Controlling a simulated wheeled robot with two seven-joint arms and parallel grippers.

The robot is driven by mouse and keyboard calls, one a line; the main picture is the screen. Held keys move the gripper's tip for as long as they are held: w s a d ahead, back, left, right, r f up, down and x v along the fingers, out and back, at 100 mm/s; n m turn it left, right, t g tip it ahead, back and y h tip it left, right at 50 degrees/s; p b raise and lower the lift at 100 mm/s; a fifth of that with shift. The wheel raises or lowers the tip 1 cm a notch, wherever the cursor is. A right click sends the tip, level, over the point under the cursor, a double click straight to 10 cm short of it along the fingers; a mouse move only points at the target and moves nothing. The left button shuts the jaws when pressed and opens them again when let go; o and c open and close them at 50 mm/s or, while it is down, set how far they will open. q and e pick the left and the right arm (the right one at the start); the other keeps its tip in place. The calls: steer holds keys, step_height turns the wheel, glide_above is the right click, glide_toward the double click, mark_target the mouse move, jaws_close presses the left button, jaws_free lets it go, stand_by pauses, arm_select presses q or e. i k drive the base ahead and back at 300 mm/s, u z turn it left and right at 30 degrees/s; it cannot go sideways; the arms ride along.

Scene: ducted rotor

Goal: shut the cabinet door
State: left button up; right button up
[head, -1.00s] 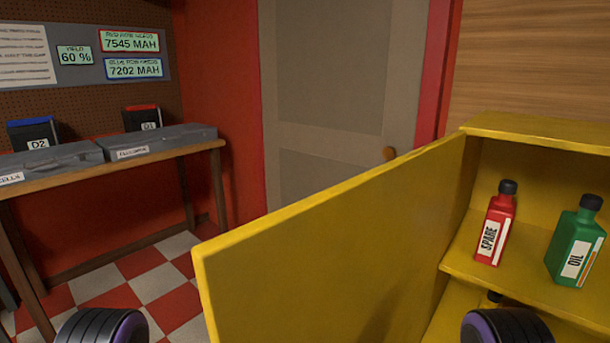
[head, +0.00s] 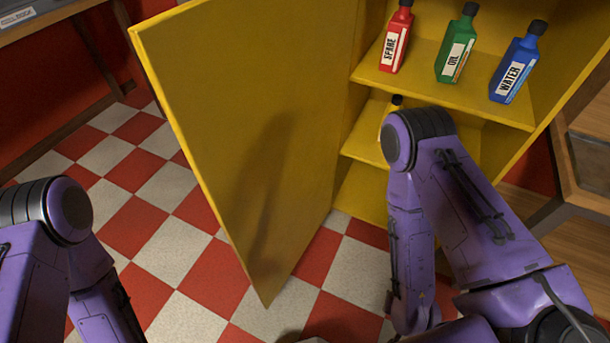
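The yellow cabinet door (head: 250,120) stands wide open, swung out to the left of the cabinet (head: 575,95). Its free edge is the near left one, and its hinge side meets the cabinet. My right arm is in front of the cabinet opening, to the right of the door; its gripper is not clearly seen, hidden or below the frame. My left arm is at the lower left, outside the door and apart from it; its gripper is out of the frame.
A partly hidden bottle (head: 396,103) is on the shelf below. A wooden bench (head: 55,25) is at the upper left. Checkered floor (head: 165,188) is clear left of the door.

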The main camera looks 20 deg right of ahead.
mark_target(253, 93)
steer(key=k, duration=0.55)
steer(key=u, duration=2.2)
steer(key=i, duration=2.25)
steer(key=z, duration=4.05)
steer(key=i, duration=1)
